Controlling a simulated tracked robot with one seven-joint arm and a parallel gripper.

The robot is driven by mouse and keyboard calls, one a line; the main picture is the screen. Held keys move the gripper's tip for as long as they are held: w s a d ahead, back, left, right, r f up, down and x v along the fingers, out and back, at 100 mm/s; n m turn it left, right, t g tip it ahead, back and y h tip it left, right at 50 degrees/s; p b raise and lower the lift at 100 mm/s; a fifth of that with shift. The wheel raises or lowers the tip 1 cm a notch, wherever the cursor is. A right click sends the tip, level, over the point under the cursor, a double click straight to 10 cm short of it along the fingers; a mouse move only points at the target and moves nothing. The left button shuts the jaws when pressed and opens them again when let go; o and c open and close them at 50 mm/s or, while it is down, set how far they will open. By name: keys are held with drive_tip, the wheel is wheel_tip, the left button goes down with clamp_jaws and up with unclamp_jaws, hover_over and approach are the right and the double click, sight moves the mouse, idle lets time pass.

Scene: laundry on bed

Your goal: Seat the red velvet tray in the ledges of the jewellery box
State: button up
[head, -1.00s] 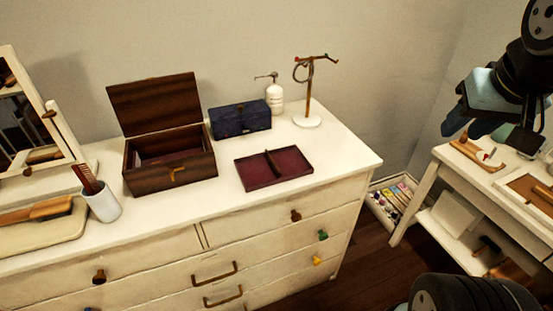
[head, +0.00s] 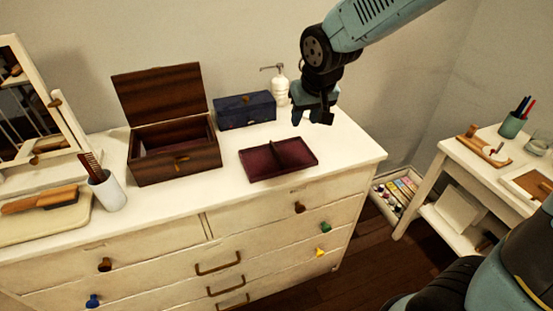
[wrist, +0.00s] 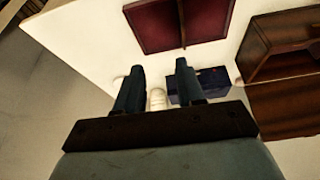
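The red velvet tray (head: 277,160) lies flat on the white dresser top, with a dark divider across its middle. The dark wooden jewellery box (head: 176,161) stands to its left with its lid raised against the wall side. Its inside is partly shadowed, so I cannot make out the ledges. My gripper (head: 313,118) is above the dresser, up and to the right of the tray, and empty. In the wrist view my gripper (wrist: 158,75) has its two fingers apart; the tray (wrist: 185,22) shows beyond them and the box (wrist: 280,45) to the right.
A navy case (head: 245,110) and a white pump bottle (head: 280,86) stand behind the tray. A cup with a comb (head: 107,190), a brush on a cream tray (head: 45,218) and a mirror (head: 40,110) are at the left. A side table (head: 470,165) stands to the right.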

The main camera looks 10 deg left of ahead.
sight(278, 152)
drive_tip(key=shift+n, duration=0.4)
drive_tip(key=shift+w+a+f, duration=0.6)
drive_tip(key=shift+a+f, duration=0.6)
drive_tip(key=shift+f, duration=1.4)
drive_tip(key=shift+w+a+f, duration=0.65)
drive_tip(key=shift+a+f, duration=0.6)
drive_tip(key=shift+f, duration=1.3)
drive_tip(key=shift+w+a+f, duration=0.6)
drive_tip(key=shift+a+f, duration=0.6)
drive_tip(key=shift+f, duration=1.4)
clamp_jaws()
